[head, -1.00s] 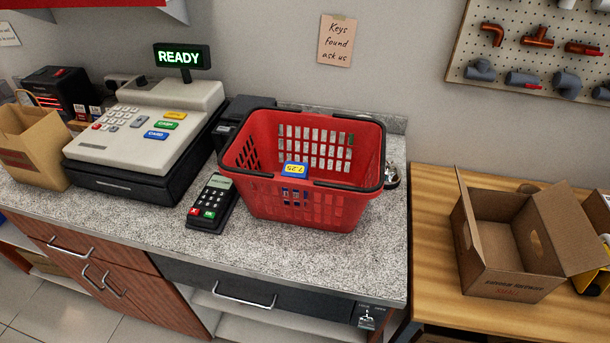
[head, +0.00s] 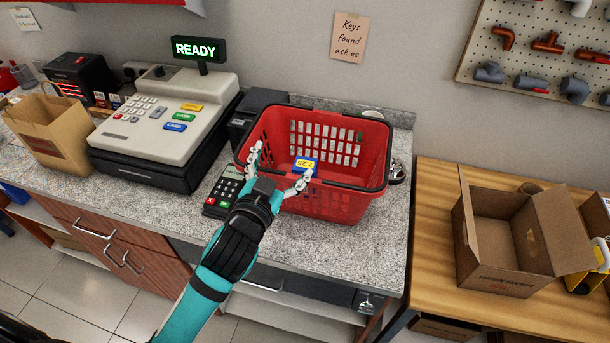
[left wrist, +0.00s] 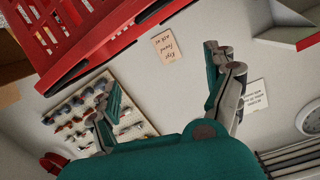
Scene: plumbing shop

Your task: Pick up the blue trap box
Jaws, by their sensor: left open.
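A blue box with a yellow price label (head: 305,165) sits inside the red shopping basket (head: 345,205) on the speckled counter. It is partly hidden by the basket's front rim. My left gripper (head: 280,165) is open and empty at the near left side of the basket, its fingers spread at the front rim, the right finger close to the box. In the left wrist view the open fingers (left wrist: 165,85) show against the wall, with the red basket (left wrist: 75,30) at the upper left; the blue box is not visible there. My right gripper is not in view.
The cash register (head: 165,125) and card terminal (head: 225,190) stand left of the basket. A paper bag (head: 50,135) is at far left. An open cardboard box (head: 505,250) sits on the wooden table (head: 430,235) at right.

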